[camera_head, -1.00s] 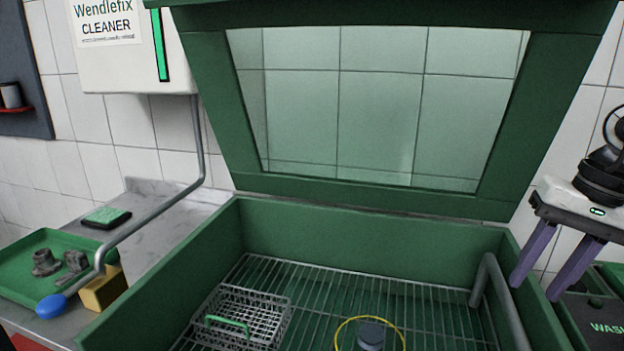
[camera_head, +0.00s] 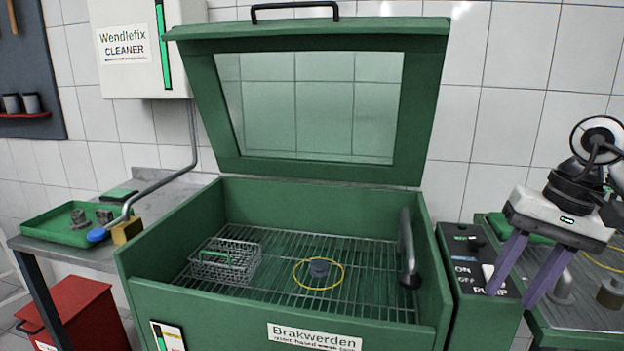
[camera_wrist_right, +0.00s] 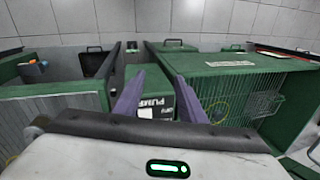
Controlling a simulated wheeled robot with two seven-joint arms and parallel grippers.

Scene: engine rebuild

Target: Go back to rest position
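My right gripper (camera_head: 522,270) shows at the right of the head view, with two purple fingers spread apart and nothing between them. It is in front of the pump switch box (camera_head: 470,262), beside the green washer cabinet (camera_head: 290,190). In the right wrist view the fingers of the right gripper (camera_wrist_right: 162,100) are also apart and empty, with the pump box behind them. My left gripper is not in the head view.
The washer's lid (camera_head: 310,100) stands open. A green tray (camera_head: 62,228) with metal parts lies left. A red cabinet (camera_head: 75,315) stands below.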

